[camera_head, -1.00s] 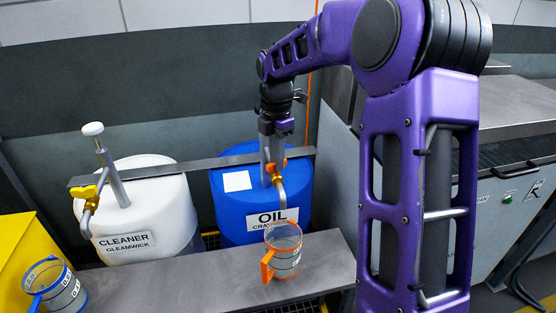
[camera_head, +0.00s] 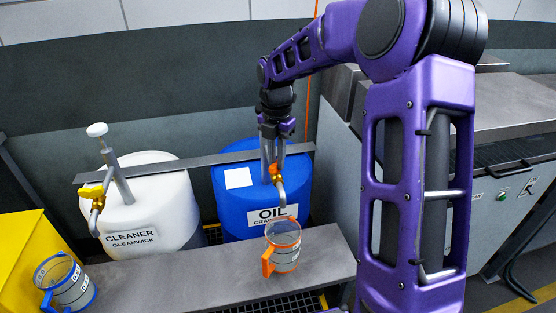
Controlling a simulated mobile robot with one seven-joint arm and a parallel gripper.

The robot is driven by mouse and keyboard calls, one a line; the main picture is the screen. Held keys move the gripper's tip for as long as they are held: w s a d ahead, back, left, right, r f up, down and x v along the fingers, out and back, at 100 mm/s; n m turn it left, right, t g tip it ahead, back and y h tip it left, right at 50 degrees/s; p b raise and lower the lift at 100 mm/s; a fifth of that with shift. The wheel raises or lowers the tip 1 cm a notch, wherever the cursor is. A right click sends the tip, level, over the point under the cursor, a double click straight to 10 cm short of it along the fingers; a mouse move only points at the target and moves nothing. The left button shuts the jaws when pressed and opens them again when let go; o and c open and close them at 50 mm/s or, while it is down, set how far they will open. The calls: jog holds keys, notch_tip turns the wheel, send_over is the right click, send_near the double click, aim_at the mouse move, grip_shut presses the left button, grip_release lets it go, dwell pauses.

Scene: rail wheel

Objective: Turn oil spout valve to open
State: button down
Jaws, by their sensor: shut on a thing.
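The blue oil barrel (camera_head: 232,205) stands behind the bench, with an OIL label on its front. The orange valve handle (camera_head: 274,169) is at the top of the spout, partly hidden by my fingers. My gripper (camera_head: 272,155) reaches down from above and is shut on the valve handle. I cannot make out any stream of oil between spout and jug.
A white cleaner barrel (camera_head: 165,205) with a pump and yellow tap stands to the left. A blue-rimmed jug (camera_head: 68,285) is at the lower left by a yellow box (camera_head: 28,250). A grey bar crosses both barrels. The bench (camera_head: 190,275) is clear between the jugs.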

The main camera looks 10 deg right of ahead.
jog(key=shift+r+n+p, duration=0.2)
jog(key=shift+n+p, duration=0.3)
jog(key=shift+p, duration=0.15)
jog(key=shift+n+p, duration=1.2)
jog(key=shift+f+n, duration=0.2)
jog(key=shift+n, duration=0.4)
jog(key=n, duration=0.3)
jog(key=shift+n, duration=0.3)
jog(key=c, duration=1.3)
grip_release()
jog(key=shift+n, duration=0.3)
jog(key=o, duration=0.6)
